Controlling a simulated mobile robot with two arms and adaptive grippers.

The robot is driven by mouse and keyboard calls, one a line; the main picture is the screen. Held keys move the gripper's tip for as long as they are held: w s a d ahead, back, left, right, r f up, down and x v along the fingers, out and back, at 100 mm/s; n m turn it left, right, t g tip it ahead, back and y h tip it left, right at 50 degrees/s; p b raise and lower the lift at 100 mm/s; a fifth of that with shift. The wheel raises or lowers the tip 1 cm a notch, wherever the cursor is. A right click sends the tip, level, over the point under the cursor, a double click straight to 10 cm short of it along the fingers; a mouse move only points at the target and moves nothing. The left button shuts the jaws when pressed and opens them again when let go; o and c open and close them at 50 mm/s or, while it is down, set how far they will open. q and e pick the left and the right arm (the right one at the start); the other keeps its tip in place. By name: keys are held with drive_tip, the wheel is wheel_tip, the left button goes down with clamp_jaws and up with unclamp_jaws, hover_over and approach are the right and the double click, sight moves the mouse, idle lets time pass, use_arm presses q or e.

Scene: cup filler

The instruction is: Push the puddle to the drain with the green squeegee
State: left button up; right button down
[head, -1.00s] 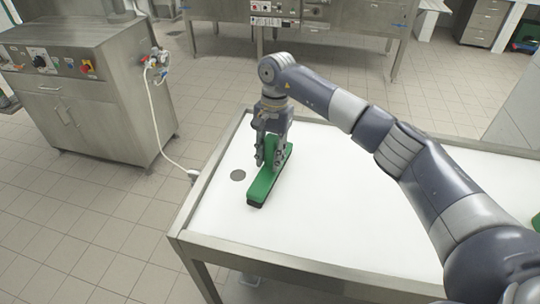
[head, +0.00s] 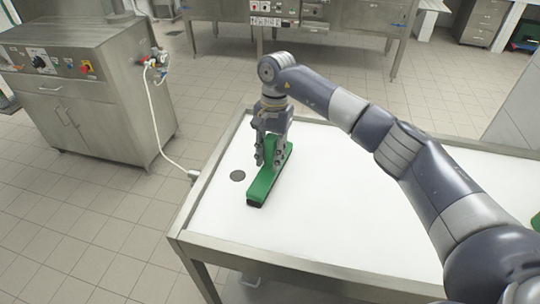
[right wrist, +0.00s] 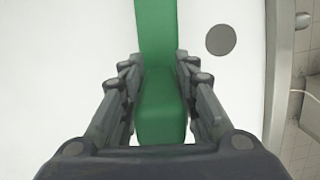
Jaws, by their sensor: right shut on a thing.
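The green squeegee (head: 263,186) stands on the white table top (head: 330,215), its long green body running from front to back and its dark lower edge down at the surface. My right gripper (head: 268,165) is shut on it from above. In the right wrist view the squeegee (right wrist: 160,105) lies between the two fingers of the right gripper (right wrist: 160,85). The round grey drain (head: 238,175) is just left of the squeegee, apart from it; it also shows in the right wrist view (right wrist: 220,40). No puddle can be made out on the white surface. My left gripper is out of view.
A metal rim (head: 262,263) edges the table. A green thing (head: 536,222) is cut off at the right picture edge. A steel cabinet (head: 90,90) with a white hose stands on the floor at the left. The table's front middle is clear.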

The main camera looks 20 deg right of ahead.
sight(270, 138)
drive_tip(key=shift+r+p, duration=1.5)
drive_tip(key=shift+r, duration=1.95)
